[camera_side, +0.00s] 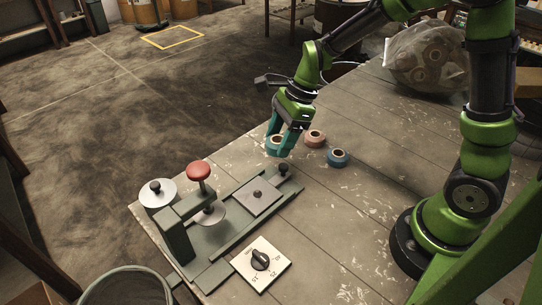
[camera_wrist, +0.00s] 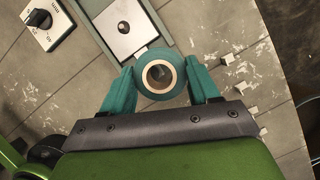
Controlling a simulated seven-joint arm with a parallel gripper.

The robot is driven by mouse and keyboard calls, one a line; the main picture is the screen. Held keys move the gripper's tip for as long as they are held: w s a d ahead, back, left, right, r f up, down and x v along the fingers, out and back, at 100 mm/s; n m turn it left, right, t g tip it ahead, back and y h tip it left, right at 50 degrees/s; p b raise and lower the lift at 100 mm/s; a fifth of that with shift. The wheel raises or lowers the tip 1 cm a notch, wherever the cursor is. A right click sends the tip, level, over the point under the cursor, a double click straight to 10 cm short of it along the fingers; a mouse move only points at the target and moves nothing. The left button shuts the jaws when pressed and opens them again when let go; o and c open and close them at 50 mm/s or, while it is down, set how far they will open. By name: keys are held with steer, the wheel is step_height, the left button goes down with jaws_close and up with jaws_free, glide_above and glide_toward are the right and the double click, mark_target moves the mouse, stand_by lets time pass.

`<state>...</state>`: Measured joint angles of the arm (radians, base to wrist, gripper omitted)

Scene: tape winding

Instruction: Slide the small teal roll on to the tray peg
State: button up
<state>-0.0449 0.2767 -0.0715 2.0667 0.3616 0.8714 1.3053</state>
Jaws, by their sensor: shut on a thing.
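The small teal roll (camera_wrist: 160,94) is held between the two teal fingers of my gripper (camera_wrist: 161,72), with its hole facing the wrist camera. In the side view my gripper (camera_side: 277,139) holds the roll (camera_side: 275,151) at the far end of the green winding fixture. The tray is a pale square plate (camera_side: 250,202) on the fixture's rails, with a dark peg (camera_side: 258,194) standing up from it. The plate (camera_wrist: 137,42) and peg (camera_wrist: 124,27) also show in the wrist view, up and left of the roll. The roll is apart from this peg.
A pink roll (camera_side: 315,138) and a blue roll (camera_side: 338,158) lie right of my gripper. A dark knob (camera_side: 283,169) stands at the rails' far end. A red-knobbed press (camera_side: 199,172) and dial plate (camera_side: 261,264) are nearer. A bag of rolls (camera_side: 428,58) sits behind.

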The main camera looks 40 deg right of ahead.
steer(key=a+n, duration=0.1)
steer(key=a, duration=0.2)
steer(key=s+a+n, duration=0.1)
steer(key=a, duration=0.1)
steer(key=s+a+n+g, duration=0.1)
steer(key=a, duration=0.2)
steer(key=shift+s+a+f, duration=0.1)
steer(key=shift+a+f, duration=0.25)
steer(key=shift+f, duration=0.05)
steer(key=shift+a+f, duration=0.15)
steer(key=shift+a, duration=0.05)
steer(key=shift+f, duration=1.75)
steer(key=shift+r, duration=0.1)
step_height(320, 180, up, 5)
steer(key=shift+f, duration=0.1)
step_height(320, 180, down, 7)
steer(key=shift+r, duration=0.15)
steer(key=o, duration=1.1)
steer(key=shift+o, duration=0.6)
steer(key=shift+d, duration=0.1)
